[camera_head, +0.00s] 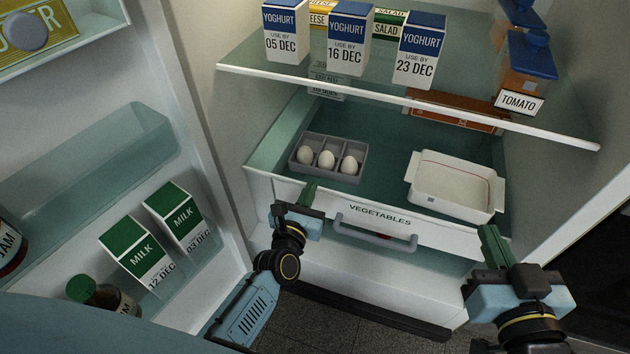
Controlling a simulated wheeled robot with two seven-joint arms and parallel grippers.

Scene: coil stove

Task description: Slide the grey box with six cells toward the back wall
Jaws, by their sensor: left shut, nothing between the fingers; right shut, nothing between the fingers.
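The grey box with six cells (296,163) sits behind the white front marked VEGETABLES (345,207), at its left. Three white eggs stand in its front cells; the back cells look empty. My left gripper (309,190) is shut and empty, its green fingertips just in front of the box, near its front edge. I cannot tell whether they touch it. My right gripper (491,236) is shut and empty at the lower right, in front of the white tray and well away from the box. The back wall behind the box is partly hidden by the glass shelf above.
A white tray (428,191) stands right of the box, with a gap between. An upper glass shelf (280,72) overhangs and holds yoghurt cartons (350,40) and a tomato bottle (526,70). The open door at left holds milk cartons (135,250).

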